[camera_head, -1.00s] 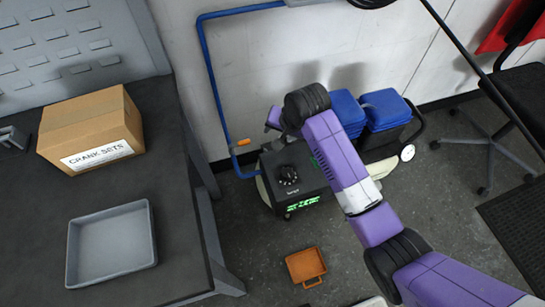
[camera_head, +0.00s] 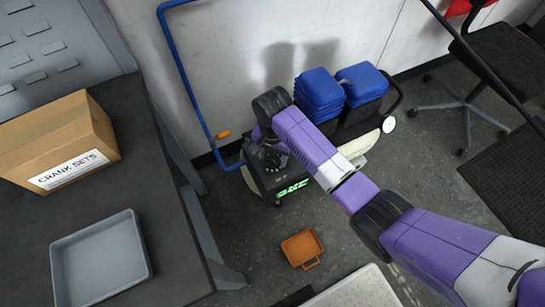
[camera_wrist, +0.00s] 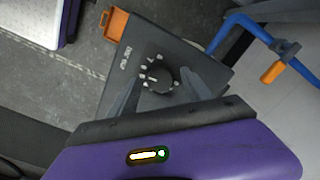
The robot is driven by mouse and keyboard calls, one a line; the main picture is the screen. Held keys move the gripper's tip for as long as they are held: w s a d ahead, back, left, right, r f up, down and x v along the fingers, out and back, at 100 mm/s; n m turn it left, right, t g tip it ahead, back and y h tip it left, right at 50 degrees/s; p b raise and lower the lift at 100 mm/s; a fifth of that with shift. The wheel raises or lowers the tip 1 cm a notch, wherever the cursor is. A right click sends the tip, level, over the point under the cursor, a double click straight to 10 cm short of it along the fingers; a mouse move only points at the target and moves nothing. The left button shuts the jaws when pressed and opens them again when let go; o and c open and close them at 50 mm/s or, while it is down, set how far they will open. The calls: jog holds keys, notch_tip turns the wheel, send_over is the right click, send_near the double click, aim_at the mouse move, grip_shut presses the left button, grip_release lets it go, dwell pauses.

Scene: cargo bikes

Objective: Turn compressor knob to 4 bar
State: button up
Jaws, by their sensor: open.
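My gripper (camera_wrist: 160,92) is open, with one dark finger on each side of the knob. Contact with the knob cannot be made out. In the head view, my gripper (camera_head: 266,156) is over the compressor top and hides the knob.
A blue pipe (camera_head: 190,90) with an orange-handled valve (camera_head: 221,135) runs down the wall beside the compressor. Blue stacked items (camera_head: 319,95) stand behind it. A workbench (camera_head: 165,240) with a carton stands left.

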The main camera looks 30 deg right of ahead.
jog(key=shift+f, duration=0.3)
grip_shut()
jog(key=shift+r+n+p, duration=0.1)
jog(key=shift+n+p, duration=0.2)
jog(key=shift+p, duration=0.1)
jog(key=n+p, duration=0.3)
jog(key=shift+s+r+n, duration=0.1)
jog(key=shift+n, duration=0.2)
jog(key=n+p, duration=0.2)
jog(key=n, duration=0.3)
jog(key=shift+n+p, duration=0.4)
jog(key=shift+f+n, duration=0.2)
jog(key=shift+n, duration=0.1)
